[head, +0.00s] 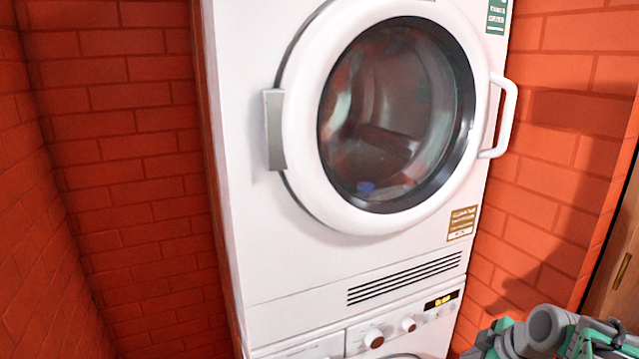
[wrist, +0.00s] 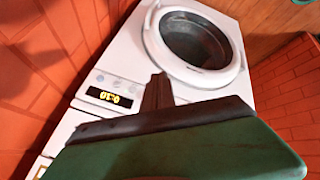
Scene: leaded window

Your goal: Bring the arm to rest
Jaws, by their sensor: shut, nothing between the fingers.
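My arm (head: 548,335) shows at the lower right edge of the head view, grey and green, in front of the brick wall and low beside the white machine. The fingertips cannot be made out there. In the wrist view my gripper (wrist: 158,85) has its dark fingers together with nothing between them, above a broad green body. The fingers overlap the machine's front in that picture. Whether they touch it cannot be told, but they look apart from it.
A tall white machine (head: 262,240) has a round glass door (head: 395,115), closed, with a white handle (head: 507,115) on its right. Below is a second white unit with knobs (head: 374,338) and a lit display (head: 441,300). Red brick walls (head: 120,180) flank them. A brown wooden panel (head: 617,250) stands far right.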

